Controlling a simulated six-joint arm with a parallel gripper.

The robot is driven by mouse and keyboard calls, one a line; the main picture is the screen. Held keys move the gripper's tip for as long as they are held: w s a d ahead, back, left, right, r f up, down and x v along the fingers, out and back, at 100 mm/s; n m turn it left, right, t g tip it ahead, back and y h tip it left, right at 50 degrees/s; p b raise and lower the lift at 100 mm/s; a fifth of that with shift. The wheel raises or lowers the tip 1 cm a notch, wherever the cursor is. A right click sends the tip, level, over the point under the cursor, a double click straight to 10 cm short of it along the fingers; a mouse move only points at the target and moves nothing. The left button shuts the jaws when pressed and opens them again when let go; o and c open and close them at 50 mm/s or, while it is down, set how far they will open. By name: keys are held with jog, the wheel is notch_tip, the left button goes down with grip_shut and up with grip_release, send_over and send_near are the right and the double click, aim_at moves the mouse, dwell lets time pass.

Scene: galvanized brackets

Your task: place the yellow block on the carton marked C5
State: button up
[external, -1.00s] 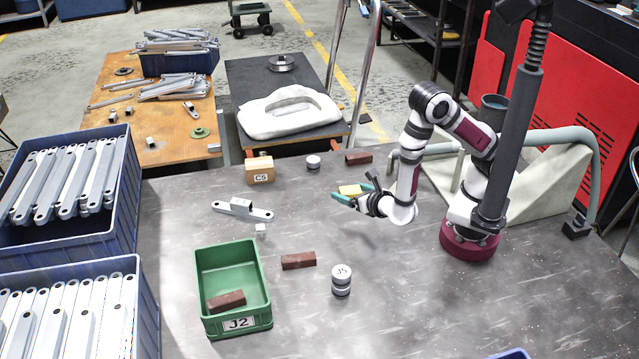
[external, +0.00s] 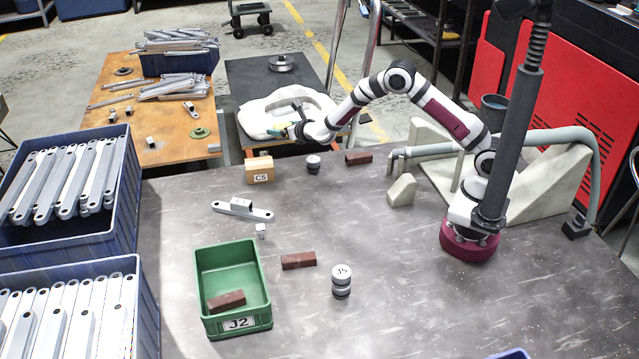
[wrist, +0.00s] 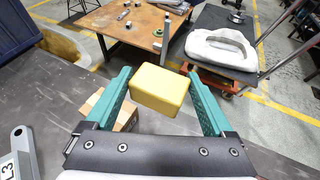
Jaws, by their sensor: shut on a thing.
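The yellow block (wrist: 160,90) sits between the teal fingers of my gripper (wrist: 159,76) in the wrist view. My gripper is shut on it and holds it in the air. In the external view my gripper (external: 284,132) is above and slightly right of the carton marked C5 (external: 260,170), and the block is only a small yellow patch there. The carton is a tan box standing upright at the back edge of the grey table, with its label facing front. In the wrist view the carton (wrist: 126,117) shows partly, below and left of the block, behind the left finger.
The green bin J2 (external: 203,270), another brick (external: 298,261) and a round weight (external: 342,281) are nearer the front.

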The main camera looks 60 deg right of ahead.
send_over(268, 162)
jog(key=f, duration=0.3)
jog(key=shift+d+f, duration=0.25)
jog(key=shift+f, duration=0.05)
notch_tip(268, 162, down, 4)
jog(key=shift+a+f, duration=0.1)
jog(key=shift+a, duration=0.05)
jog(key=shift+f, duration=0.1)
jog(key=o, duration=1.2)
jog(key=shift+o, duration=0.2)
